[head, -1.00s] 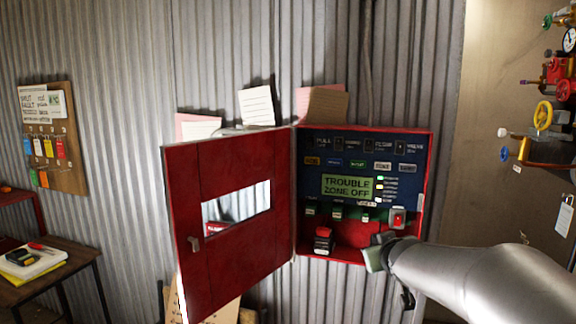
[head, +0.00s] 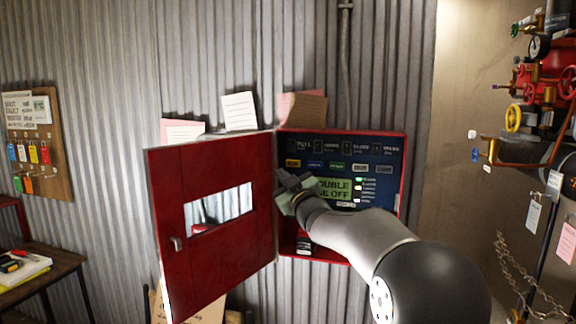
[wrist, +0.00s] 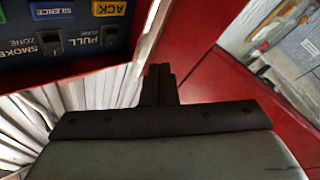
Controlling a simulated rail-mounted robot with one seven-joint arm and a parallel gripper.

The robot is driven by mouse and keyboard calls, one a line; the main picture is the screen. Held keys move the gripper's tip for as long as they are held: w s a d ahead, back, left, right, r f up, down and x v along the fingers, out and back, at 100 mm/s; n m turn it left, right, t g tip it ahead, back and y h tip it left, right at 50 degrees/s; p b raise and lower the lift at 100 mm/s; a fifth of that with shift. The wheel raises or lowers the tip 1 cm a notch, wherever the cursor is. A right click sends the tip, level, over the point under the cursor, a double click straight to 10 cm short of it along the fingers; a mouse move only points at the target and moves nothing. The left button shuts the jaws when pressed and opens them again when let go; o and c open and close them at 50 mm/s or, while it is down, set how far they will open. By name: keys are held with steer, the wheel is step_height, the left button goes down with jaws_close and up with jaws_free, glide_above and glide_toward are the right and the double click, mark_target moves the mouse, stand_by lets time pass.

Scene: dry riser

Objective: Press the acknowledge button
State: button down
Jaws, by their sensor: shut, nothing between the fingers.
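The acknowledge button is the yellow ACK button (wrist: 109,8) at the top edge of the wrist view, where the panel appears upside down. In the head view it is the amber button (head: 293,163) at the left end of the upper button row on the blue panel (head: 340,149). My gripper (head: 284,176) is shut and empty, just below and left of that button. In the wrist view its closed fingertips (wrist: 158,70) are beside the panel's edge, off to one side of the button. I cannot tell the gap in depth.
The red cabinet door (head: 212,225) stands open on the left, close to my gripper. A blue SILENCE button (wrist: 52,10) is beside ACK. My arm hides part of the green display (head: 334,188) and the lower panel. Valves and pipes (head: 515,118) are at the right.

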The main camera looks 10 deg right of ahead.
steer(key=shift+w+d+r, duration=0.1)
steer(key=p, duration=0.6)
glide_toward(286, 161)
steer(key=w+a+r, duration=0.2)
steer(key=w, duration=0.1)
steer(key=shift+w+d+f+p, duration=0.1)
steer(key=shift+w+f+p, duration=0.1)
steer(key=shift+w+p, duration=0.25)
steer(key=shift+w, duration=0.15)
stand_by(1.2)
steer(key=shift+w+d, duration=0.2)
steer(key=shift+w, duration=0.1)
